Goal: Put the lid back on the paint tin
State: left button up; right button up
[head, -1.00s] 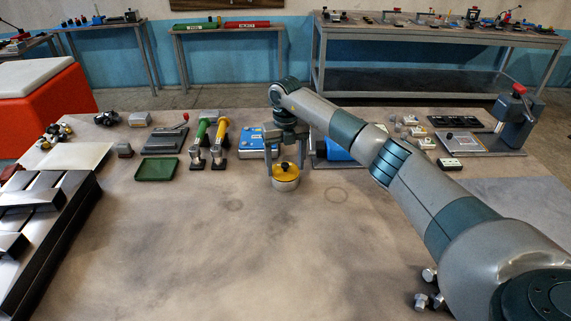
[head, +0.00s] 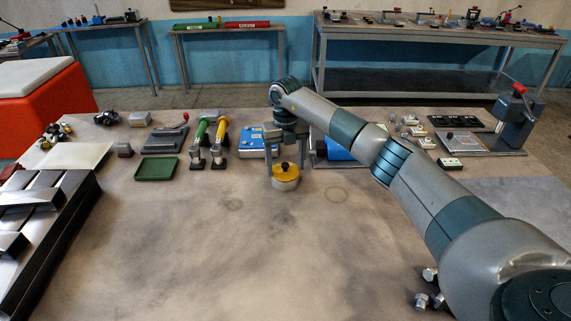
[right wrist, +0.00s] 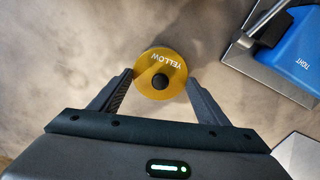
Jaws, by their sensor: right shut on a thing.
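The yellow lid (head: 276,170) has a black knob on top. In the head view it is at the top of the pale paint tin (head: 285,184), near the table's middle. Whether it is fully seated I cannot tell. The right wrist view shows the lid (right wrist: 149,65) from above, with the word YELLOW on it. My right gripper (head: 286,173) points down and is shut on the lid, one finger at each side. Its fingers also show in the right wrist view (right wrist: 161,80). The tin is hidden under the lid there. My left gripper is not in view.
A blue box (head: 252,141) stands just behind the tin, and green and yellow handled tools (head: 208,142) stand to its left. A green tray (head: 156,169) lies further left. A dark stepped rack (head: 62,235) fills the left edge. The table's front middle is clear.

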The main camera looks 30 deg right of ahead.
dwell(0.8)
jog(key=o, duration=1.3)
jog(key=shift+o, duration=0.2)
jog(key=shift+r, duration=0.1)
jog(key=shift+r+p, duration=1.75)
jog(key=shift+r, duration=1.65)
jog(key=shift+c, duration=0.3)
grip_shut()
jog(key=shift+f+b, duration=1.35)
jog(key=shift+f, duration=0.9)
